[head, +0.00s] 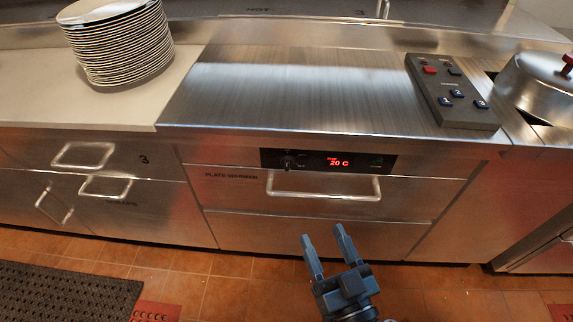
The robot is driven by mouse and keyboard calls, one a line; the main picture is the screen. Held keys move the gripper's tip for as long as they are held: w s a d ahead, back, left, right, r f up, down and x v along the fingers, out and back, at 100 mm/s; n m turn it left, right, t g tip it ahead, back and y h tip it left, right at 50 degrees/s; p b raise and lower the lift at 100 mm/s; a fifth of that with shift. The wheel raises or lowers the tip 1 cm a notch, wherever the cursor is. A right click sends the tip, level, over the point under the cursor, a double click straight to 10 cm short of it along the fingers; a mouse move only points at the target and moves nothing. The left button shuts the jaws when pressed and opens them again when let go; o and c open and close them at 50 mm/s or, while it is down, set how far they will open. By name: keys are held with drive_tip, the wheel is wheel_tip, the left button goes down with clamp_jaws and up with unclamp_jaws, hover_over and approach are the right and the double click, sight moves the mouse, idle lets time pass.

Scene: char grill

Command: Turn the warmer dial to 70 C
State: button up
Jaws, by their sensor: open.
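The plate warmer (232,194) is a stainless drawer unit under the steel counter. Its black control panel (375,161) shows a red reading of 20 C. The small dark dial (288,161) sits on the left of that panel, and its marks are too small to read. My gripper (323,233) is open and empty. Its two fingers point up toward the warmer front, lower in the picture than the dial and a little to the right, apart from the panel.
A bar handle (324,196) juts out below the panel, between the gripper and the dial in the picture. A stack of plates (120,45) stands on the left counter. A button box (448,95) and a metal dome (535,85) are at the right.

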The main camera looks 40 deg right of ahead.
sight(287, 167)
drive_tip(key=w+d+f+m+g+h+p, duration=0.1)
drive_tip(key=w+d+h, duration=0.1)
drive_tip(key=w, duration=0.5)
drive_tip(key=w+d+f+m+g+h, duration=0.1)
drive_tip(key=w+d+f+g+h, duration=0.1)
drive_tip(key=w, duration=0.4)
drive_tip(key=w+d+f+m+g+h+p, duration=0.1)
drive_tip(key=w+d+g, duration=0.1)
drive_tip(key=w+d, duration=0.2)
drive_tip(key=shift+w+d+f+m+h+p, duration=0.1)
drive_tip(key=shift+w+d+m+h+p, duration=0.1)
drive_tip(key=shift+w, duration=0.75)
drive_tip(key=shift+w+d+f+m+h+p, duration=0.1)
drive_tip(key=shift+w+h, duration=0.1)
drive_tip(key=shift+w, duration=0.7)
drive_tip(key=c, duration=1)
